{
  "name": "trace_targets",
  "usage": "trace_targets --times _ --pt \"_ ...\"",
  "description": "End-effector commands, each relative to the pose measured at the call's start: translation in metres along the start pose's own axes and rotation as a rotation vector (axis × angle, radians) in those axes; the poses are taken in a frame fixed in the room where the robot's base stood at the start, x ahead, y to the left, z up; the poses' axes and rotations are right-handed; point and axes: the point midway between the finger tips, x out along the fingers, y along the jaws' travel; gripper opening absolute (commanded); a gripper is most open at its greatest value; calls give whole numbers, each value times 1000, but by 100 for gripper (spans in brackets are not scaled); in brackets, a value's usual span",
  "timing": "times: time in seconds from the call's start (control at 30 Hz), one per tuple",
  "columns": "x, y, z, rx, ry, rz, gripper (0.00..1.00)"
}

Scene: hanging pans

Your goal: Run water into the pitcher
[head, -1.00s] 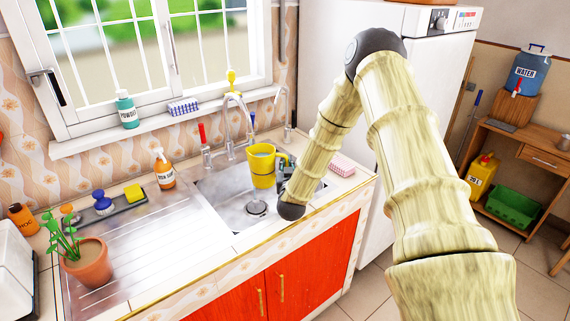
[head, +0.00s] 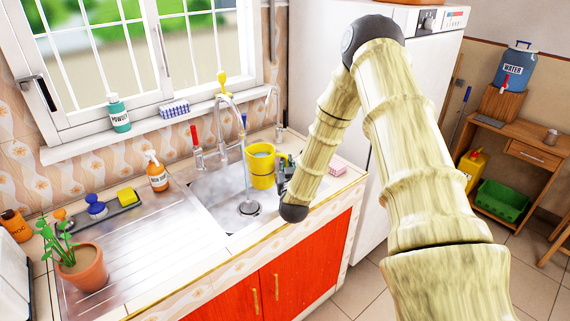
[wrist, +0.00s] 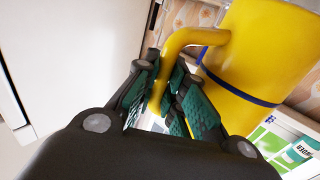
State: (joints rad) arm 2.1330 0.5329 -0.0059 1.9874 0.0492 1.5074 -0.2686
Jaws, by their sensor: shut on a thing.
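The yellow pitcher (head: 262,170) is upright over the right part of the sink basin, just right of the tap. In the wrist view the pitcher (wrist: 265,55) shows a dark blue band and its curved handle. My gripper (wrist: 163,95) is shut on that handle; in the head view it (head: 282,167) is partly hidden by my arm. The tap (head: 222,105) arches over the sink with its spout end beside the pitcher's left side. A red-topped lever (head: 194,136) stands left of it. A thin pale line below the spout may be water. What the pitcher contains is unclear.
The sink (head: 215,193) has a drain (head: 249,208) below and left of the pitcher. A second tap (head: 277,100), a pink sponge (head: 339,166) and an orange soap bottle (head: 157,172) stand around it. A white appliance (head: 400,150) is at right.

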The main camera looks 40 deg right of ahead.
Motion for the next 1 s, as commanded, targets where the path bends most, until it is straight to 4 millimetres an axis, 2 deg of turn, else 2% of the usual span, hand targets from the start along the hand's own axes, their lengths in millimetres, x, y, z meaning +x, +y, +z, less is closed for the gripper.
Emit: trace_targets --times 1.0 --pt "-34 26 -29 1 2 0 0"
